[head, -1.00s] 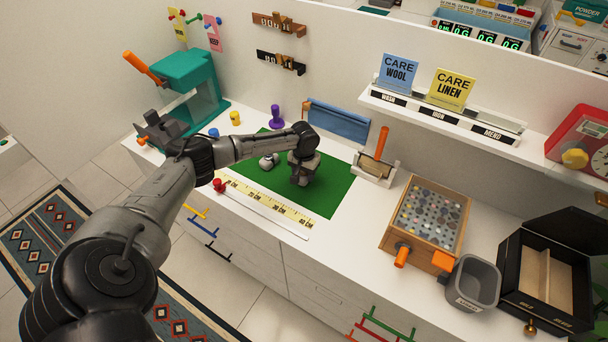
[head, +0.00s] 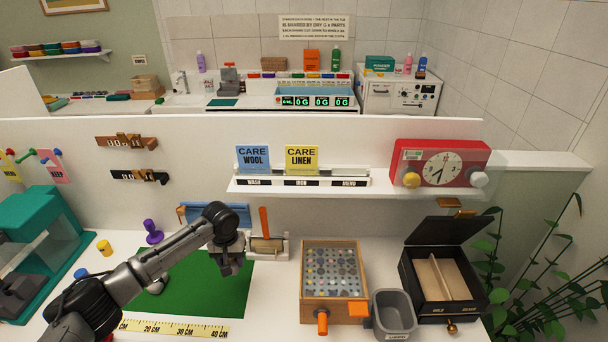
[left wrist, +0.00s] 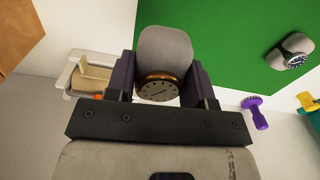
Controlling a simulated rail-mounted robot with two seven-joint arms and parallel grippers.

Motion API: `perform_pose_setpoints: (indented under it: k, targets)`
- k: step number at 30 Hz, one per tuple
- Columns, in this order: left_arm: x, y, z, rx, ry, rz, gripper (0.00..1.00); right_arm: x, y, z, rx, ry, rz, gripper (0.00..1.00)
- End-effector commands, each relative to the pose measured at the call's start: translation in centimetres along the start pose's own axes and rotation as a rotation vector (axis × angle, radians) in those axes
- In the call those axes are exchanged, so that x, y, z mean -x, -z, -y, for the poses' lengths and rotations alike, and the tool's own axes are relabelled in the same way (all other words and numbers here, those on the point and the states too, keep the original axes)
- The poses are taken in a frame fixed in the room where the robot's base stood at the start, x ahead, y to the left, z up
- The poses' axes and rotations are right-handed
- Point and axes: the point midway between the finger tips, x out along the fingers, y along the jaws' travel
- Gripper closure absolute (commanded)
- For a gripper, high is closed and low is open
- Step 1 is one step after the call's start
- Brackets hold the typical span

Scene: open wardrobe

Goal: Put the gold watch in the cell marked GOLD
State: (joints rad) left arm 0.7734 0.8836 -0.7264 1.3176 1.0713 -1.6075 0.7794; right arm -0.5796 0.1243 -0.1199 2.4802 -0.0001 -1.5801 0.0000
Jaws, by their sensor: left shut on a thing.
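My left gripper (head: 228,266) is over the right edge of the green mat. In the head view the watch is mostly hidden by the gripper. A second, silver-rimmed watch (left wrist: 291,50) on a grey cushion lies on the mat; part of it shows beside my arm (head: 155,287). The open black box (head: 410,280) at the right has two beige cells. Its front label at left reads GOLD (head: 437,310). My right gripper is out of view.
Between the mat (head: 205,295) and the black box stand a brush in a holder (head: 267,246), a wooden tray of buttons (head: 333,311) with orange handles, and a grey bin (head: 394,314). A white shelf with signs (head: 300,186) overhangs behind. The box lid stands open.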

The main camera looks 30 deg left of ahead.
Motion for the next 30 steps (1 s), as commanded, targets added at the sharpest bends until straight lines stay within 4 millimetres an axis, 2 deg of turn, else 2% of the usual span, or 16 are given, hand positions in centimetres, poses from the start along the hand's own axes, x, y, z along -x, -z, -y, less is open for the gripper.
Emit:
perform_pose_setpoints:
  k: [9,11,14,17,20,22,27,30]
  targets:
    - [0.1,-0.2,0.0,0.057,0.000,0.000,0.76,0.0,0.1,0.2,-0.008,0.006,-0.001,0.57]
    - [0.1,-0.7,0.2,0.093,0.000,0.000,0.76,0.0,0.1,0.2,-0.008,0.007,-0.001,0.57]
    - [0.8,-2.5,-0.9,0.118,-0.002,-0.001,0.76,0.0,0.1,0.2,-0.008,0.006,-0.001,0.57]
    - [1.5,-5.3,-2.7,0.087,-0.002,-0.002,0.76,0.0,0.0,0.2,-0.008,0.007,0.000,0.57]
    - [1.9,-9.0,-5.1,0.011,-0.003,-0.001,0.76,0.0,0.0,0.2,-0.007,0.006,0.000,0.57]
    - [2.9,-11.9,-7.3,-0.070,-0.006,-0.003,0.76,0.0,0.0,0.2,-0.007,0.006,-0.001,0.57]
    - [6.9,-17.7,-12.3,-0.315,-0.005,-0.008,0.76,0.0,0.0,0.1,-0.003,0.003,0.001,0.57]
    - [9.2,-19.9,-14.6,-0.433,-0.005,-0.008,0.76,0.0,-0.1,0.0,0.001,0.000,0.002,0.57]
